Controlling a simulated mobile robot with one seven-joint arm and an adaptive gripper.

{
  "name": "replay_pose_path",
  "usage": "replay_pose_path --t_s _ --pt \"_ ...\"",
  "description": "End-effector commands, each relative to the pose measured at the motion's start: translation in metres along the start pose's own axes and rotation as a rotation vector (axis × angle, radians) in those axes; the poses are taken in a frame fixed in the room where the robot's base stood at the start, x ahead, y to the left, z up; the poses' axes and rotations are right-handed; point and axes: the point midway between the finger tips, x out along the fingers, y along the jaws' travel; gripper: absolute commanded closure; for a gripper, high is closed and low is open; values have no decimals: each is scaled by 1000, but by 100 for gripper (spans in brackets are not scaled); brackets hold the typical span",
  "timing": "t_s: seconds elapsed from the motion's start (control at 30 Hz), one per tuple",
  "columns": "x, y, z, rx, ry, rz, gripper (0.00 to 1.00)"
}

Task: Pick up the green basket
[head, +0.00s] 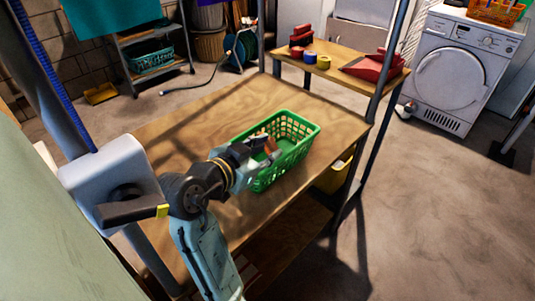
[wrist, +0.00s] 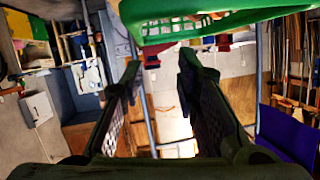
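The green basket (head: 297,155) has slotted walls and stands upright on the wooden tabletop (head: 190,135). My gripper (head: 262,147) reaches in from the left, and in the head view its fingers overlap the basket's near left side and opening. In the wrist view, the two dark fingers of my gripper (wrist: 160,62) are apart with nothing visible between them. Part of the basket (wrist: 170,12) fills the top of that view, above the fingertips. I cannot tell whether a finger touches the rim.
A smaller wooden shelf (head: 345,57) behind holds red items and blue and yellow rolls. A white washing machine (head: 452,72) stands at the back right with an orange basket (head: 495,10) on top. A metal post (head: 385,75) rises near the table's right corner.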

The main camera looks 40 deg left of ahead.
Motion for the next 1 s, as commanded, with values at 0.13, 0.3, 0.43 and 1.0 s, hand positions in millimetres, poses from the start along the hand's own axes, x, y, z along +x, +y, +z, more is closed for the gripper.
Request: replay_pose_path --t_s 0.13,0.3,0.43,1.0 --pt "2 18 15 19 -43 86 71" --pt "19 22 16 21 -47 97 71" --pt "34 24 14 19 -47 96 71" --pt "74 27 16 21 -45 90 73"
